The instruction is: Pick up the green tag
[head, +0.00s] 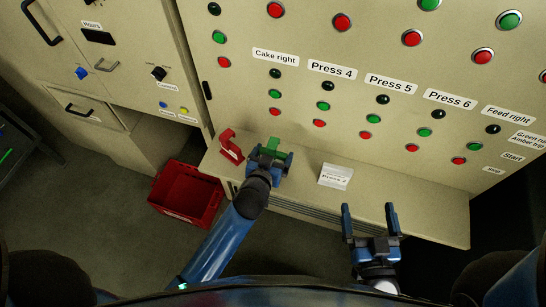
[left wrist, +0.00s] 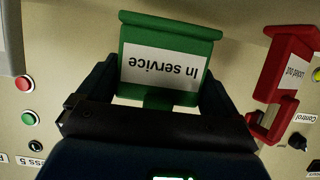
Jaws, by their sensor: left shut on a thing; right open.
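The green tag (left wrist: 165,58) carries a white label reading "In service" and shows upside down in the left wrist view. My left gripper (left wrist: 158,90) is shut on it, with one finger at each side. In the head view the green tag (head: 272,146) shows between the fingers of my left gripper (head: 270,158), at the ledge below the panel. I cannot tell whether the tag touches the ledge. My right gripper (head: 370,215) is open and empty, in front of the ledge at the right.
A red tag (head: 231,146) stands on the ledge (head: 420,203) just left of my left gripper; it also shows in the left wrist view (left wrist: 286,70). A white "Press 2" block (head: 335,176) sits to the right. A red crate (head: 186,192) is on the floor. The panel rises behind.

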